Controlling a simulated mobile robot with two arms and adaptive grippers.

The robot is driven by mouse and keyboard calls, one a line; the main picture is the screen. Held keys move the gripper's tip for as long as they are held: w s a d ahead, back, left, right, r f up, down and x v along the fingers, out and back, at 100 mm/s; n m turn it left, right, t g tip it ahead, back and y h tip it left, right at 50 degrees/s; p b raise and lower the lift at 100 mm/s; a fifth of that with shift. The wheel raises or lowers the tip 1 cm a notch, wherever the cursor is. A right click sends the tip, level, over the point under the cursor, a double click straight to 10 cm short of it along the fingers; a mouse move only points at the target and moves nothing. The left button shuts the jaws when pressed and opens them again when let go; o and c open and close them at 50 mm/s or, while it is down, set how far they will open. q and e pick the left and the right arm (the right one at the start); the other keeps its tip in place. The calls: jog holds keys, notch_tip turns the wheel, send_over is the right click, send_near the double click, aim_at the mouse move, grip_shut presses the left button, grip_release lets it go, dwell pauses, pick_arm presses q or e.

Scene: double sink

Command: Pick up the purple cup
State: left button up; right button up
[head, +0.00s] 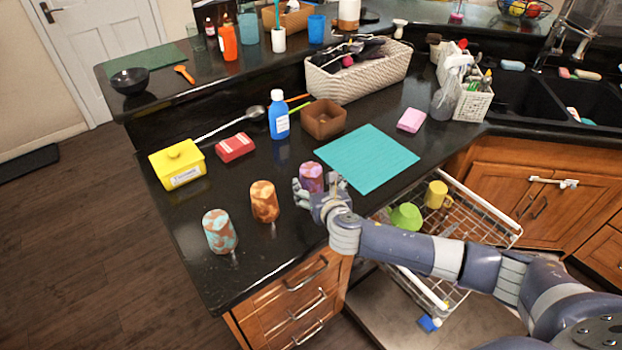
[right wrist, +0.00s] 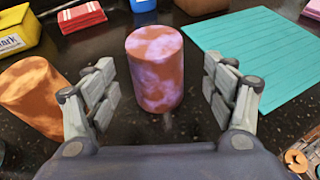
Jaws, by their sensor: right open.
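The purple cup (head: 312,176), mottled purple and rust-brown, stands on the black counter beside the teal mat. In the right wrist view the purple cup (right wrist: 155,68) is upright, ahead of and between my open fingers. My right gripper (head: 311,191) is at the near side of the cup and partly covers its lower part in the head view. In the right wrist view my right gripper (right wrist: 162,95) has a finger on each side, with visible gaps to the cup; it is empty. My left gripper is not in view.
An orange mottled cup (head: 264,202) stands close to the left, and a teal-brown cup (head: 220,231) farther left. The teal mat (head: 367,158) lies to the right. A blue bottle (head: 279,116) and brown box (head: 323,119) stand behind. The open dishwasher rack (head: 470,215) is below the counter edge.

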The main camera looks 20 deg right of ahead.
aim_at(314, 183)
jog(key=shift+w+a+f+p, duration=0.15)
jog(key=shift+w+p, duration=0.15)
jog(key=shift+w, duration=0.25)
jog(key=shift+x, duration=2)
jog(key=shift+s+f, duration=0.1)
jog(key=shift+f, duration=0.05)
jog(key=shift+c, duration=0.2)
jog(key=c, duration=1.1)
